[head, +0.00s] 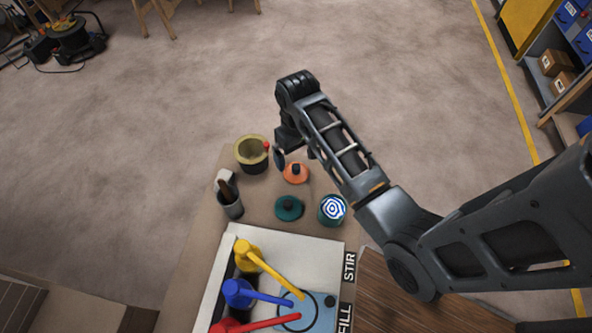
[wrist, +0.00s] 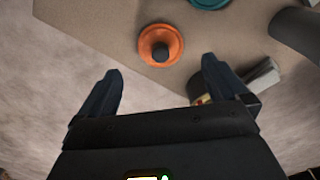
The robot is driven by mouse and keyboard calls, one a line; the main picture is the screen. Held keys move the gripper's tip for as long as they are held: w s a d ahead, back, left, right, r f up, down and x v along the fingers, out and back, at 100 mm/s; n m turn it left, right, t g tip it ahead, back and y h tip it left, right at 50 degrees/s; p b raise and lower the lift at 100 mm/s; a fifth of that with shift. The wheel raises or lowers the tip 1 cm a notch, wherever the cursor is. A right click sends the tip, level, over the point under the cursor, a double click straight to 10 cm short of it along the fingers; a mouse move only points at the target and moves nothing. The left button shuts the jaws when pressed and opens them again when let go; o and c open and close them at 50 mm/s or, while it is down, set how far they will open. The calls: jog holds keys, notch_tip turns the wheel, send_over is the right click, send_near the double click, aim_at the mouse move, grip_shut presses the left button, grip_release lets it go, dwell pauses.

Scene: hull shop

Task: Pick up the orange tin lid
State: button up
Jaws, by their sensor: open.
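The orange tin lid (head: 295,173) is a round disc with a dark knob. It lies on the tan tabletop (head: 268,192), close to its far edge. In the wrist view the orange tin lid (wrist: 160,45) shows whole, ahead of the fingertips and roughly midway between them. My gripper (wrist: 160,80) is open with nothing between its fingers. In the head view my gripper (head: 279,155) is beside the lid, to its upper left, and partly hidden by my arm.
A teal lid (head: 288,208) and a blue-white patterned tin (head: 332,209) are nearer. An olive pot (head: 251,153) and a dark cup with a brush (head: 231,205) stand left. A panel with yellow, blue and red levers (head: 265,265) is in front.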

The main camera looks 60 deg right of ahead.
aim_at(296, 167)
notch_tip(296, 167, down, 8)
jog(key=shift+w+r, duration=0.15)
jog(key=shift+r, duration=0.1)
jog(key=c, duration=0.9)
